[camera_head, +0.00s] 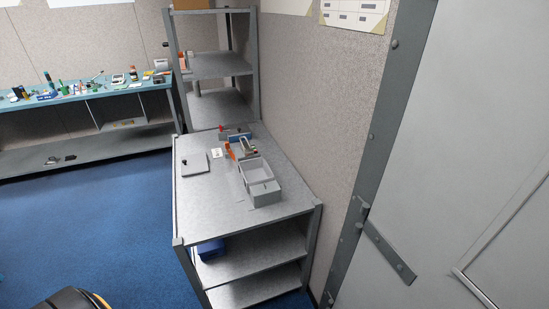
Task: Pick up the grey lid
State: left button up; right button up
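The grey lid (194,166) looks like a thin, flat, light grey plate with a small dark knob near its left edge. It lies flat on the left part of the grey metal table (215,210). A grey open box (257,170) stands on the same table, right of the lid and apart from it. Neither of my grippers shows in the head view. A dark, rounded part with yellow trim at the bottom left edge seems to be mine.
Small orange, blue and red items stand behind the box. A tall grey shelf rack (218,66) stands behind the table. A wall and a grey door (470,150) close off the right. A cluttered workbench (90,92) stands far left. Blue floor (90,220) lies open left of the table.

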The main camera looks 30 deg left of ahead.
aim_at(194, 164)
jog(key=j+z, duration=0.25)
jog(key=j, duration=2.15)
jog(key=k, duration=0.05)
